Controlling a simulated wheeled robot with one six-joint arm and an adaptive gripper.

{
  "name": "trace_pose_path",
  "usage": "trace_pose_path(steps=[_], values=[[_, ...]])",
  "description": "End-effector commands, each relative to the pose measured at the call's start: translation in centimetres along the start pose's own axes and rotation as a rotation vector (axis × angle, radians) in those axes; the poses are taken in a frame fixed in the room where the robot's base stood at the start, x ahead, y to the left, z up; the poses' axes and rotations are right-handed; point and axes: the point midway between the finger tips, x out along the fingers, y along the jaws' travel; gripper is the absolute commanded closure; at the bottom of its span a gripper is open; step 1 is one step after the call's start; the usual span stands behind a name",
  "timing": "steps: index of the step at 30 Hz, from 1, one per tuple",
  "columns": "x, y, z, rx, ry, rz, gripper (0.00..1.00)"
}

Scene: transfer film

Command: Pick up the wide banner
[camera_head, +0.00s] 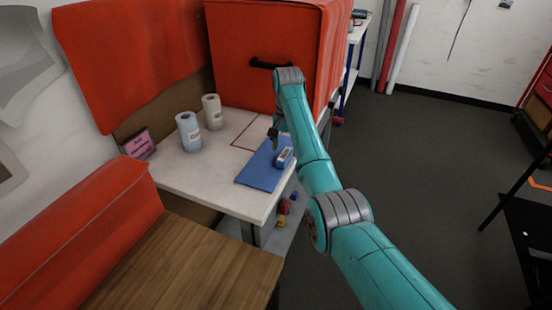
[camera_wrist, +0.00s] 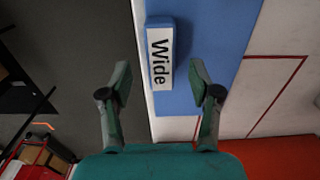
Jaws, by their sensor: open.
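The wide banner (camera_wrist: 160,55) is a small blue block with a white label reading "Wide". It lies on a blue mat (camera_wrist: 220,35) near the mat's edge, and it also shows in the head view (camera_head: 285,157). My gripper (camera_wrist: 159,68) is open and empty, with its fingers apart and the banner showing between and beyond the fingertips. In the head view my gripper (camera_head: 274,140) hangs above the mat, just behind and left of the banner. The gap in height between fingertips and banner is hard to tell.
The white table (camera_head: 185,170) holds two paper rolls (camera_head: 188,131) (camera_head: 212,112) and a pink sign (camera_head: 139,144) at left. A red covered box (camera_head: 262,45) stands behind. A red outline (camera_head: 243,132) marks clear table beside the mat. Open floor (camera_head: 400,150) lies to the right.

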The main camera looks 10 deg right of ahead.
Motion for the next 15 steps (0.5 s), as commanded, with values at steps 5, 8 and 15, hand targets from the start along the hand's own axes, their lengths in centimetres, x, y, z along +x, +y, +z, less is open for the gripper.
trace_pose_path(steps=[5, 8, 15], values=[[2.7, -0.5, 0.7, 0.001, -0.002, 0.001, 0.38], [3.3, -0.6, 0.9, 0.001, -0.001, 0.001, 0.38], [3.4, -0.6, 0.8, 0.002, -0.001, 0.001, 0.47]])
